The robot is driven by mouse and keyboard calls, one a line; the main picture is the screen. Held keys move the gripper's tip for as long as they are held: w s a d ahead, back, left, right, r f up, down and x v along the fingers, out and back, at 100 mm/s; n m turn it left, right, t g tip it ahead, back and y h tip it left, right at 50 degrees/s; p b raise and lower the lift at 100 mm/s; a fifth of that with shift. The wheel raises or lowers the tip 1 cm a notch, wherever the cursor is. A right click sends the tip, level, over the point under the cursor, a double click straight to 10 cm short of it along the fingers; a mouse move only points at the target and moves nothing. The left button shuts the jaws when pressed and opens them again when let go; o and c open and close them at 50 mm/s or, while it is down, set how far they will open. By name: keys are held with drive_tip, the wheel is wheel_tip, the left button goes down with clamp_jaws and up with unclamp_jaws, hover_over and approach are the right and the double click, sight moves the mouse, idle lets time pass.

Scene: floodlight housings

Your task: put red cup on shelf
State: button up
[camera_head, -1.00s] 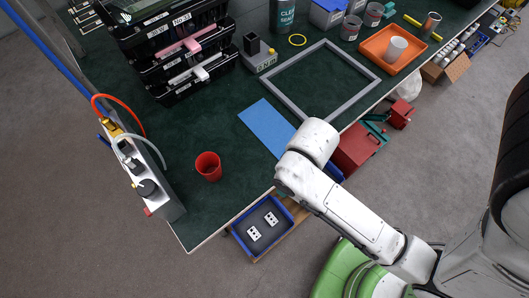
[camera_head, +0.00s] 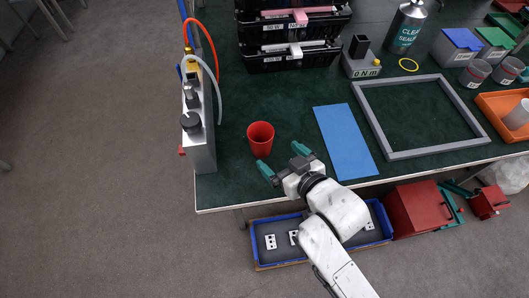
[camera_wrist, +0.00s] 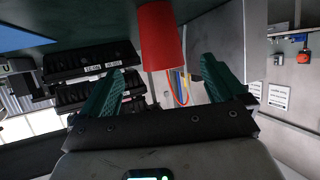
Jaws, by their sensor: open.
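The red cup (camera_head: 260,138) stands upright and alone on the dark green table top (camera_head: 235,180), left of the blue mat. My gripper (camera_head: 282,160) is just in front of it and to its right. Its two green fingers are apart, with nothing between them. In the wrist view, the picture is upside down. The red cup (camera_wrist: 160,38) lies beyond the open fingers (camera_wrist: 161,72), roughly in line with the gap. No shelf can be identified for certain.
A grey box with hoses (camera_head: 200,130) stands left of the cup. Black labelled drawers (camera_head: 290,45) are behind it. The blue mat (camera_head: 345,140) and grey frame (camera_head: 400,154) lie to the right. A blue bin (camera_head: 262,258) sits below the table's front edge.

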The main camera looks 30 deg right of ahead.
sight(256, 135)
drive_tip(key=shift+w+a, duration=0.15)
drive_tip(key=shift+w, duration=0.25)
drive_tip(key=x, duration=0.3)
drive_tip(key=shift+w+f, duration=0.1)
drive_tip(key=shift+w, duration=0.2)
drive_tip(key=shift+x, duration=3.2)
drive_tip(key=shift+f, duration=0.2)
drive_tip(key=shift+c, duration=0.4)
drive_tip(key=shift+s, duration=0.1)
drive_tip(key=c, duration=1)
drive_tip(key=shift+c, duration=0.2)
drive_tip(key=shift+r, duration=0.1)
